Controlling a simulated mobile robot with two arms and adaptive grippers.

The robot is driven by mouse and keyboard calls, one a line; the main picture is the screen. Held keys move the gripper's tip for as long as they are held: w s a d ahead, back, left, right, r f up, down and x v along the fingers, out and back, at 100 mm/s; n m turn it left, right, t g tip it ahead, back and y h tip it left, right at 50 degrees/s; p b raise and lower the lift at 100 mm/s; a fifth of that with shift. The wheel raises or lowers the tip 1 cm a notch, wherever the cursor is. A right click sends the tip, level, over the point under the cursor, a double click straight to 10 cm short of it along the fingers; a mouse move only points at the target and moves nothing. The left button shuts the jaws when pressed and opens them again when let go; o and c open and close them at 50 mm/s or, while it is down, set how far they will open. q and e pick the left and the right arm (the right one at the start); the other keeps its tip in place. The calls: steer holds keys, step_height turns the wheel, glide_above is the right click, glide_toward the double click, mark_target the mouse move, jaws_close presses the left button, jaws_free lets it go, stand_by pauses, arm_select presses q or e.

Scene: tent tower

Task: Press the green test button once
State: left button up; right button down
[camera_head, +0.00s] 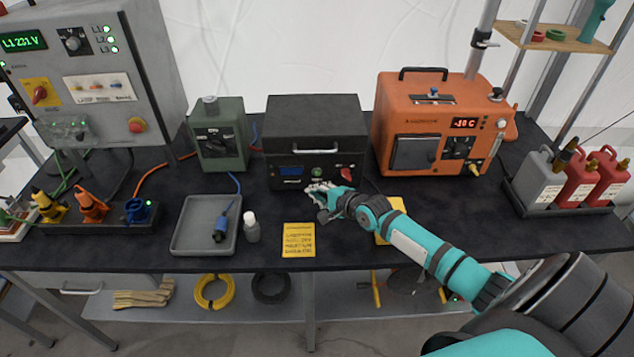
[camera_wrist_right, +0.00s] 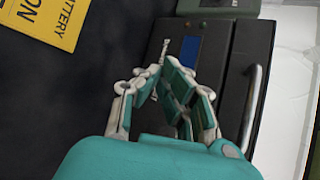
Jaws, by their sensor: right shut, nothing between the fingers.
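The green test button (camera_head: 317,172) sits on the lower front panel of the black box (camera_head: 316,118), between a small blue display (camera_head: 291,171) and a red knob (camera_head: 347,174). My right gripper (camera_head: 313,188) is shut and empty, just in front of and below the button in the head view. I cannot tell whether it touches the panel. In the right wrist view the gripper fingers (camera_wrist_right: 160,78) lie over the front of the box, near the blue display (camera_wrist_right: 190,50); the button does not show there. My left gripper is not in view.
A green box (camera_head: 217,140) stands left of the black box and an orange unit (camera_head: 432,120) stands right. A second yellow card (camera_head: 397,208) is partly under my arm.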

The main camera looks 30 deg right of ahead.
mark_target(317, 173)
steer(key=shift+w+d+f+b, duration=0.25)
steer(key=shift+w+d+b, duration=0.35)
steer(key=shift+w+b, duration=0.3)
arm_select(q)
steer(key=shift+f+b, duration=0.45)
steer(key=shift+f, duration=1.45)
arm_select(e)
steer(key=shift+w+d+r, duration=0.25)
steer(key=shift+w+d, duration=0.15)
steer(key=shift+w, duration=0.35)
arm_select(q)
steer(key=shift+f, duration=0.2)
arm_select(e)
steer(key=shift+w+d, duration=0.2)
steer(key=shift+w, duration=0.15)
